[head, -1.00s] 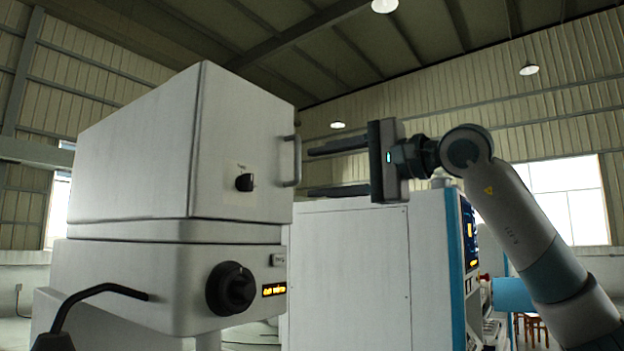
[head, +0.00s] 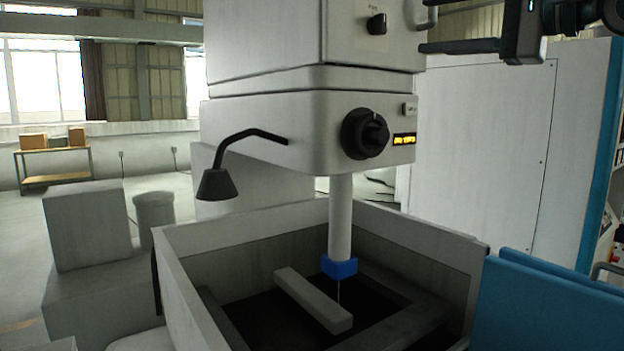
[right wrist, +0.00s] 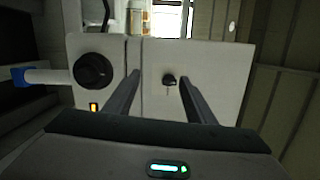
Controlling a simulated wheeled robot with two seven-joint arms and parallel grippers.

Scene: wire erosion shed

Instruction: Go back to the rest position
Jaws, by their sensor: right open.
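My right gripper (head: 455,47) is at the top right of the head view, partly cut off by the upper edge. Its lower finger points left, near the handle (head: 428,16) on the machine head (head: 265,40). I cannot tell whether a finger touches the handle. My left gripper is in neither view.
A black knob (head: 365,134) and a lamp (head: 215,184) are on the machine. Below is an open tank (head: 190,300) holding a grey bar (head: 312,300) under a blue-collared nozzle (head: 340,267). A white cabinet (head: 480,140) stands right. Floor shows at left.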

